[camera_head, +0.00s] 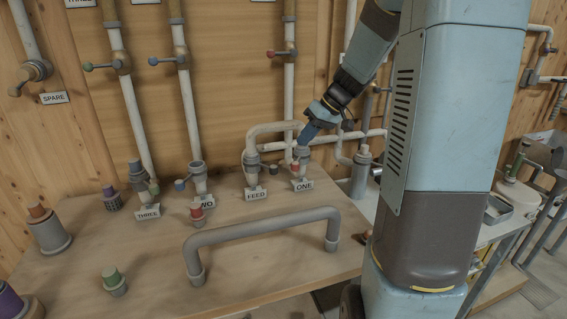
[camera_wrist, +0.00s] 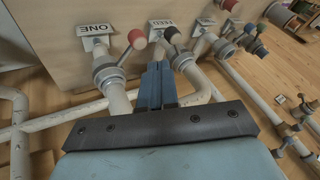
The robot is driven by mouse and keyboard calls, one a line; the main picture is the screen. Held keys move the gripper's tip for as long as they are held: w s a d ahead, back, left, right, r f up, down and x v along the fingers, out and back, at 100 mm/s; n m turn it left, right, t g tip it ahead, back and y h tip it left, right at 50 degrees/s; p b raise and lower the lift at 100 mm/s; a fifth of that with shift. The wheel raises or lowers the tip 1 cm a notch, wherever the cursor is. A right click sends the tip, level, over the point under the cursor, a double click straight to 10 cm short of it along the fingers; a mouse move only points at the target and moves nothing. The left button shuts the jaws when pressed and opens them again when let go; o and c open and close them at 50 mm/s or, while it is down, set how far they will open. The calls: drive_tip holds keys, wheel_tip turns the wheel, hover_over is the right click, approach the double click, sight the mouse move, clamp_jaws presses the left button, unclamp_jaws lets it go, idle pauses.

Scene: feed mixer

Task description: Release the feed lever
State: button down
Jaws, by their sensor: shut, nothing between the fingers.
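The pipe fitting at the FEED label (camera_head: 256,195) is joined by a bent grey pipe (camera_head: 270,127) to the fitting at the ONE label (camera_head: 302,185). In the wrist view the FEED label (camera_wrist: 162,22) is upside down, with a small dark-knobbed lever (camera_wrist: 172,34) beside its collar (camera_wrist: 182,59). A red-knobbed lever (camera_wrist: 137,39) stands at the ONE collar (camera_wrist: 108,72). My gripper (camera_head: 303,138) is above the ONE fitting in the head view. In the wrist view its fingers (camera_wrist: 158,68) are together and empty, their tips appearing just below the dark knob; contact cannot be told.
A grey arched pipe (camera_head: 262,228) stands on the wooden bench in front. Fittings labelled THREE (camera_head: 148,212) and another label are to the left. Several loose capped plugs stand on the bench, including a green one (camera_head: 113,279). Wall pipes rise behind.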

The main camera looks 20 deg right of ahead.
sight(267, 167)
idle(0.3)
drive_tip(key=x, duration=1)
drive_tip(key=shift+f, duration=0.1)
